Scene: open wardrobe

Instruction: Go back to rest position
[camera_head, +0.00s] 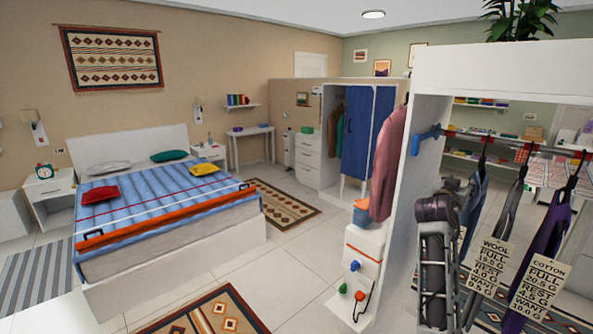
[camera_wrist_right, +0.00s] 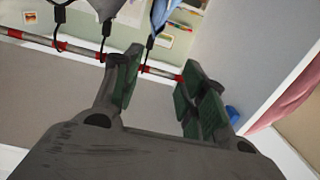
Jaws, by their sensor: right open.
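My right gripper (camera_head: 455,187) is inside the open wardrobe at the left end of the hanging rail, beside the white side panel. In the wrist view its two dark fingers (camera_wrist_right: 163,62) are spread apart with nothing between them. The rail (camera_wrist_right: 80,48), with red rings, passes beyond the fingertips; I cannot tell the exact gap. Garments hang from the rail on dark hangers: a grey-blue one (camera_head: 474,205) closest to the gripper, a grey one (camera_head: 503,222) and a purple one (camera_head: 541,250). My left gripper is not in view.
The wardrobe's white side panel (camera_head: 405,185) stands left of my right arm, with a blue rail bracket (camera_head: 424,138) on it. A pink garment (camera_head: 388,165) hangs outside. Open floor (camera_head: 285,275) lies towards the bed.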

